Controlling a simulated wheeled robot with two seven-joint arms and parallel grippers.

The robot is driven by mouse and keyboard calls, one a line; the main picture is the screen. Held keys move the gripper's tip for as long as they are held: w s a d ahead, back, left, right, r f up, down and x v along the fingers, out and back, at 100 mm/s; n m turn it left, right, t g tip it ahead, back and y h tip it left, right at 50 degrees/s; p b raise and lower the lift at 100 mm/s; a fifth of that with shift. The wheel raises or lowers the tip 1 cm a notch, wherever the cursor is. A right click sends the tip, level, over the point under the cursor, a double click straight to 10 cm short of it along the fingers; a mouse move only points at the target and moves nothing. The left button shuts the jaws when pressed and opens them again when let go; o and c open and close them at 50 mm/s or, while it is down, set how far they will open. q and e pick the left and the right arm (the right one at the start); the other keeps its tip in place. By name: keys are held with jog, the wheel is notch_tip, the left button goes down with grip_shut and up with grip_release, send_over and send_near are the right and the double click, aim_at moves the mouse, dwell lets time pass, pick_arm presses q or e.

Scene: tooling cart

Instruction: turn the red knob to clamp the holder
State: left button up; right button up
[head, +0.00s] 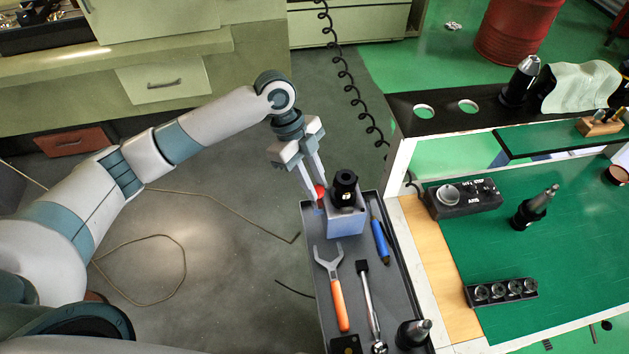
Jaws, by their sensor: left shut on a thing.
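The red knob (319,191) shows as a small red patch on the left side of a grey clamping block (346,222). A black holder (345,184) stands upright in the top of the block. My left gripper (318,192) reaches down from the upper left, with its fingers shut on the knob. The fingers hide much of the knob, so its turn angle cannot be told. My right gripper is not in view.
The block stands at the far end of a grey tray (312,240). A blue-handled tool (380,242), an orange-handled wrench (338,300), a ratchet (369,300) and another holder (412,333) lie or stand nearby. A white-framed cart with a green mat (440,235) is to the right.

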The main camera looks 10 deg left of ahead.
pick_arm(q)
jog(key=shift+s+r+n+t+p, duration=0.15)
jog(key=shift+n+t+p, duration=0.35)
jog(key=shift+n+p, duration=0.55)
jog(key=n+t, duration=0.1)
jog(key=n, duration=0.1)
jog(key=shift+s+n+p, duration=0.1)
jog(key=shift+n+p, duration=0.25)
jog(key=n, duration=0.2)
jog(key=n+t, duration=0.1)
jog(key=n, duration=0.1)
jog(key=n+t, duration=0.1)
jog(key=n, duration=0.1)
jog(key=shift+s+d, duration=0.1)
jog(key=shift+s, duration=0.15)
jog(key=n+t+y, duration=0.1)
jog(key=n, duration=0.3)
jog(key=shift+s+d, duration=0.1)
jog(key=shift+d, duration=0.05)
jog(key=shift+n+t+y, duration=0.5)
jog(key=shift+n+y, duration=0.2)
jog(key=shift+n, duration=0.7)
jog(key=o, duration=1.1)
jog(key=shift+c, duration=0.2)
